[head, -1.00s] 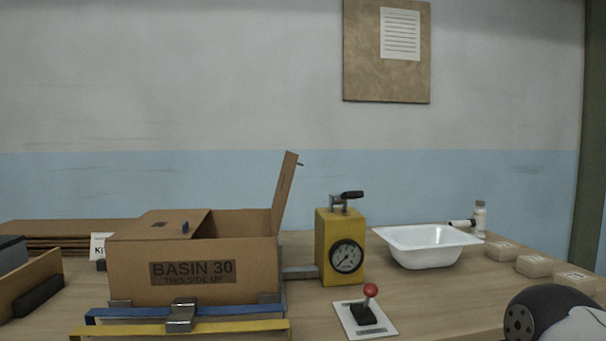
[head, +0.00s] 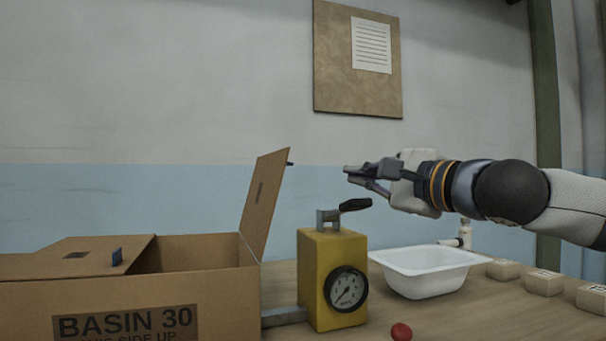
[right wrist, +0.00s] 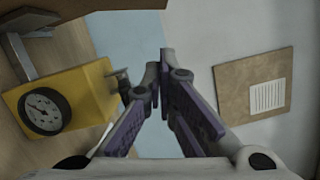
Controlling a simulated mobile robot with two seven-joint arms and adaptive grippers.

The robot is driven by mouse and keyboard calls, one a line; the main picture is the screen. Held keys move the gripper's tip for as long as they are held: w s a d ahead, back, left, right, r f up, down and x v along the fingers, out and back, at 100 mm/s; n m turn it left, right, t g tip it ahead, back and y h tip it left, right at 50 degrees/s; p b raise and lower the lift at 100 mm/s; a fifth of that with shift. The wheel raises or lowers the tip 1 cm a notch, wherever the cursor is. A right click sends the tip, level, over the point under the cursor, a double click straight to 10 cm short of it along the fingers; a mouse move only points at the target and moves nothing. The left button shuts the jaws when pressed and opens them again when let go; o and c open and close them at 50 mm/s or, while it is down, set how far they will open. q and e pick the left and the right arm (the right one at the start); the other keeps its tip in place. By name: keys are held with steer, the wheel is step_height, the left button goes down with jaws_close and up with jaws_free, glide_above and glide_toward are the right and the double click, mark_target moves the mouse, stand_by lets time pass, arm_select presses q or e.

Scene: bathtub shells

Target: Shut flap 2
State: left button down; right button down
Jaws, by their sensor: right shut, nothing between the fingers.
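The cardboard box marked BASIN 30 (head: 225,304) stands at the lower left in the head view. Its left flap (head: 75,257) lies folded down over the top. Its right flap (head: 264,202) stands up, leaning outward to the right, with a small dark tab at its upper edge. I cannot read which flap is number 2. My right gripper (head: 349,172) is shut and empty, in the air right of the raised flap and apart from it. In the right wrist view its fingertips (right wrist: 166,55) meet. My left gripper is not in view.
A yellow gauge block (head: 318,265) with a black-handled clamp stands right of the box, below my right gripper. A white basin (head: 424,276), several small boxes (head: 544,281) and a red knob (head: 401,331) are farther right. A board (head: 350,80) hangs on the wall.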

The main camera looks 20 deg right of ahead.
steer(key=w+a+r, duration=0.1)
steer(key=w+a, duration=0.5)
steer(key=w, duration=0.2)
steer(key=shift+a, duration=0.1)
